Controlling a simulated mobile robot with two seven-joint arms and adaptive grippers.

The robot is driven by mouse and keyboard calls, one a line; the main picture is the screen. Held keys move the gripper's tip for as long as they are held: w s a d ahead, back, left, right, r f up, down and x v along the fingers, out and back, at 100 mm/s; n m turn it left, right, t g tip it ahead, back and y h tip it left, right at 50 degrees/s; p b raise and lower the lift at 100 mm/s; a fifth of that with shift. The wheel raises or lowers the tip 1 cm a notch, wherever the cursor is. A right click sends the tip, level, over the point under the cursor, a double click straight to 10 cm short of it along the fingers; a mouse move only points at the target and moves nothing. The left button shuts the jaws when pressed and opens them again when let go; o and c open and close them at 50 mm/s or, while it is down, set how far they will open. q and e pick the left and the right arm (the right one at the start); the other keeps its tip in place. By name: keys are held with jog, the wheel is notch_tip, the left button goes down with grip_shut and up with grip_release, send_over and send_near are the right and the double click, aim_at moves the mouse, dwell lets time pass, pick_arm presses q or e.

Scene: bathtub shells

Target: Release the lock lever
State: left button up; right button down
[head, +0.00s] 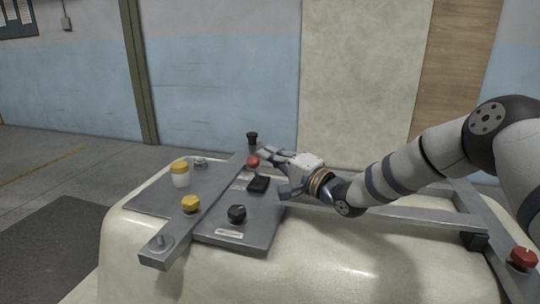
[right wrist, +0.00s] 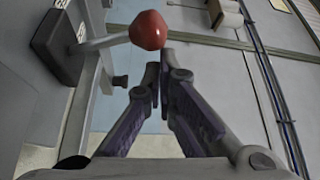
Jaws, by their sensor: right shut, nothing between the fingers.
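The lock lever is a short metal rod with a red ball knob (head: 253,161), rising from a black base (head: 258,185) on the grey panel. In the right wrist view the red ball (right wrist: 148,30) is just beyond the fingertips, slightly left of centre, and its rod runs left to the black base (right wrist: 62,45). My right gripper (head: 264,153) is close beside the ball, coming from the right. Its fingers (right wrist: 160,75) are shut with nothing between them. I cannot tell whether they touch the ball. My left gripper is not in view.
The panel sits on a cream tub shell (head: 330,265). A grey bar (head: 180,232) crosses it, with a black knob (head: 252,137) at its far end. Yellow knobs (head: 190,203) (head: 180,168) and a black dial (head: 236,213) stand nearby. Another red knob (head: 523,257) is at the right.

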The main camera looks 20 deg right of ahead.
dwell(0.3)
jog(key=v, duration=1.2)
jog(key=shift+f, duration=0.15)
